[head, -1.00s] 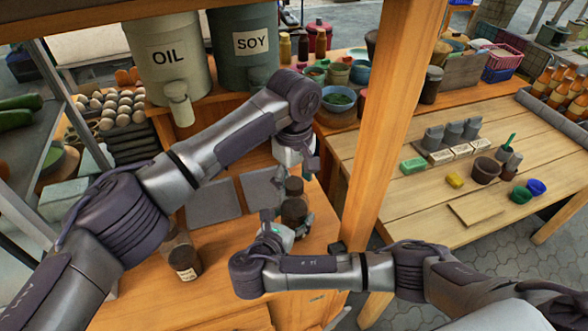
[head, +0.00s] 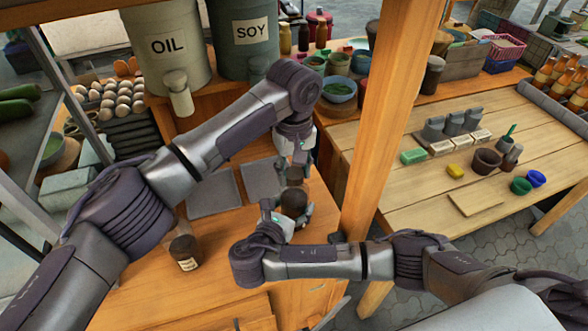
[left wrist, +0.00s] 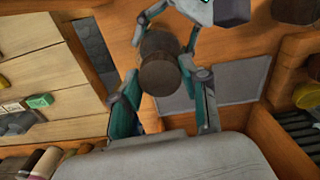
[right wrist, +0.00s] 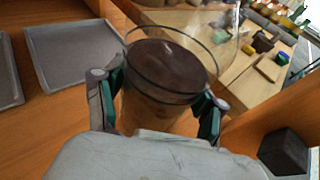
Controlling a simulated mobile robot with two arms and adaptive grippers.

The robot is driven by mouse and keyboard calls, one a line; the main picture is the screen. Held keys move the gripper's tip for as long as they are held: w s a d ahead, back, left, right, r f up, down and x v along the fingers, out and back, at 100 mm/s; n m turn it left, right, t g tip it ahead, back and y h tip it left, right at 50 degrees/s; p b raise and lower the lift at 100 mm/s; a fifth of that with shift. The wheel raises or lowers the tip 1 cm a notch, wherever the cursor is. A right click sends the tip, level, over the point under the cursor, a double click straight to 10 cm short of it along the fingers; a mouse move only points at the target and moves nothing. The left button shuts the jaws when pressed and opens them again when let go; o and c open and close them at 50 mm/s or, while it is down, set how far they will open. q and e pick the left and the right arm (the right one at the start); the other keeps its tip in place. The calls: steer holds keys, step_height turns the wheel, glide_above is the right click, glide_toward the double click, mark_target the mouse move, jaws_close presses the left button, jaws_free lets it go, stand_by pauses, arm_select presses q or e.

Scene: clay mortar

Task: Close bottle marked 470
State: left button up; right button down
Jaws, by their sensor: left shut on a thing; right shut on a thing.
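A glass bottle (head: 293,203) with dark brown contents is upright in my right gripper (head: 275,218), above the wooden counter. In the right wrist view its clear open rim (right wrist: 165,62) shows between the fingers of that gripper (right wrist: 160,108). No number is readable on it. My left gripper (head: 299,156) points down above the bottle and is shut on a brown round stopper (head: 295,173). In the left wrist view the stopper (left wrist: 165,76) is between the fingers (left wrist: 163,85), with the bottle behind it. The stopper looks apart from the rim in the head view.
Another dark jar (head: 185,250) with a small label stands on the counter (head: 150,295) at the left. Grey trays (head: 213,192) lie behind. A wooden post (head: 375,130) rises to the right of my grippers. OIL (head: 168,50) and SOY (head: 248,40) containers stand at the back.

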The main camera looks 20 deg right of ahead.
arm_select(q)
steer(key=m, duration=0.6)
steer(key=shift+m, duration=0.4)
steer(key=m, duration=0.6)
steer(key=shift+m, duration=0.3)
steer(key=m, duration=1)
steer(key=shift+f+m, duration=0.1)
steer(key=shift+m, duration=0.3)
steer(key=o, duration=1.4)
steer(key=shift+c, duration=0.2)
step_height(320, 180, up, 12)
